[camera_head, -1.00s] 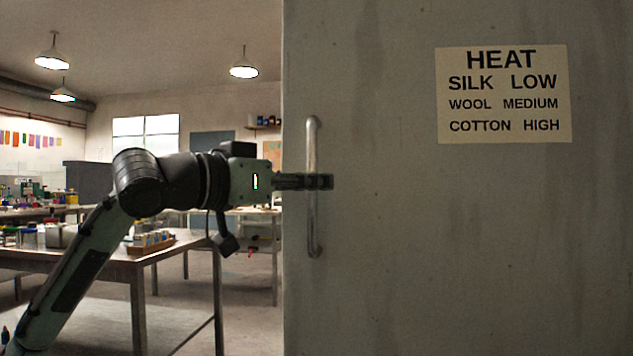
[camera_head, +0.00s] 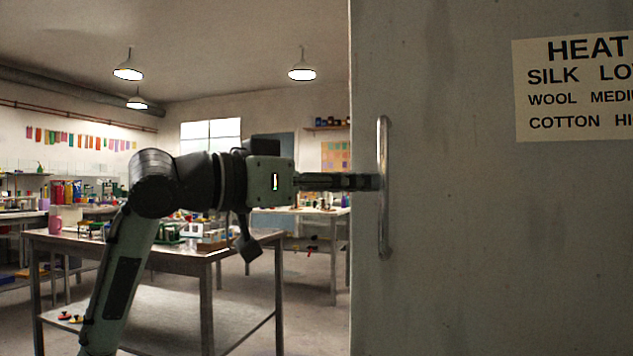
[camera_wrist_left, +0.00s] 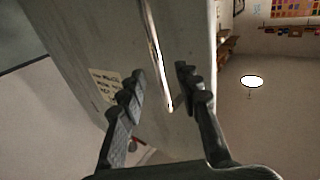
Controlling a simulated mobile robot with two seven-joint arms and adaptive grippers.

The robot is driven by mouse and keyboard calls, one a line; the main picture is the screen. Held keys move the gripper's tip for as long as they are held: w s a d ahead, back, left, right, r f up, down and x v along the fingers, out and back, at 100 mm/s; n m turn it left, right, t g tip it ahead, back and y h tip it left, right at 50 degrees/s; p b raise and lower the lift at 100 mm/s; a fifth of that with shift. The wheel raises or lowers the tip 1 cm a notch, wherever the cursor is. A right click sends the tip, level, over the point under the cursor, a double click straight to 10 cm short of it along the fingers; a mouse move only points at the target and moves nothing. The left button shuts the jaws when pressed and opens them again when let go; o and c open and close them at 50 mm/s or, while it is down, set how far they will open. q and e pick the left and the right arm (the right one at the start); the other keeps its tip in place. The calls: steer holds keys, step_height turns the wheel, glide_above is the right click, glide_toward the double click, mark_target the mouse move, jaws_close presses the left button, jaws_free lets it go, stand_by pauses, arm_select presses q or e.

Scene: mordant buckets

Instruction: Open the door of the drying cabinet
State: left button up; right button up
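The drying cabinet door (camera_head: 450,220) is a large grey, stained panel filling the right of the head view. Its upright metal bar handle (camera_head: 383,190) is near the left edge. My left gripper (camera_head: 378,182) comes in from the left, with its fingertips at the middle of the handle. In the left wrist view its two fingers (camera_wrist_left: 160,72) are apart, and the handle (camera_wrist_left: 158,55) runs in the gap between them. The fingers are not closed on the bar. I cannot tell whether the door is ajar. My right gripper is not in view.
A paper sign about heat (camera_head: 575,90) is on the door. A work table (camera_head: 190,250) with jars and trays stands behind my left arm. Another table (camera_head: 330,212) stands farther back. Lamps (camera_head: 302,74) hang from the ceiling. Some floor shows between the tables and the door.

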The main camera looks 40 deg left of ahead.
arm_select(q)
steer(key=v, duration=0.5)
steer(key=shift+s+a, duration=0.1)
steer(key=shift+s, duration=0.3)
